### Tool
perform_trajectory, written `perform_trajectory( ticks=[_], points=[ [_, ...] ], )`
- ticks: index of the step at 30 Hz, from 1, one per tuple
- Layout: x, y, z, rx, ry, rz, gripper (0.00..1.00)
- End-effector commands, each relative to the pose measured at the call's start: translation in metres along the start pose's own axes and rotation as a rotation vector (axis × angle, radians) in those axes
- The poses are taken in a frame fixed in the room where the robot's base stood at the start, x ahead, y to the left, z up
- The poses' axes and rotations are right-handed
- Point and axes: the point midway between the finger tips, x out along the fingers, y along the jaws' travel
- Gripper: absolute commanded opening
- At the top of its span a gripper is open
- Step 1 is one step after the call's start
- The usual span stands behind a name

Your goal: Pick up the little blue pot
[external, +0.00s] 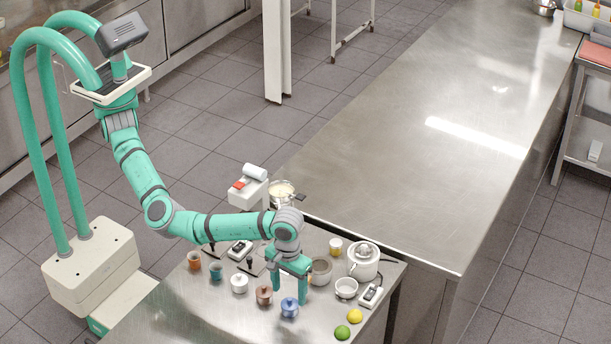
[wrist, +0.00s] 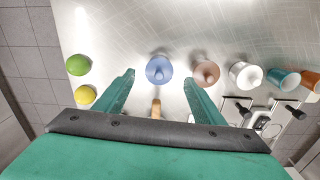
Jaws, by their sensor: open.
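The little blue pot (external: 289,307) is a small lidded pot with a knob on top, standing on the steel table. In the wrist view the blue pot (wrist: 159,69) lies just beyond the fingertips, roughly midway between them. My gripper (external: 289,292) is open and empty, pointing down close to the pot. In the wrist view my gripper (wrist: 160,80) has its two green fingers spread apart. A brown pot (external: 264,295) stands just left of the blue one; in the wrist view this brown pot (wrist: 206,72) is to the right, near the right fingertip.
A white pot (external: 239,283), a teal cup (external: 215,271) and an orange cup (external: 194,260) continue the row. A lime (external: 342,332) and a lemon (external: 355,316) lie to the right. A white bowl (external: 346,288) and a juicer (external: 363,262) stand behind. The table front is clear.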

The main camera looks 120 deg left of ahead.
Motion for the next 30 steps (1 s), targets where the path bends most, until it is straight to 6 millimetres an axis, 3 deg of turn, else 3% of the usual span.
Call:
perform_trajectory(
  ticks=[9, 17, 18, 26, 30],
  points=[
    [0.040, 0.001, 0.000, 0.001, 0.000, -0.002, 0.63],
    [0.043, 0.001, 0.000, 0.001, 0.000, 0.000, 0.63],
    [0.043, 0.001, 0.000, 0.001, 0.000, -0.001, 0.61],
    [0.043, 0.001, 0.000, 0.001, 0.000, 0.000, 0.00],
    [0.043, 0.002, 0.000, 0.001, 0.000, 0.000, 0.00]
  ],
)
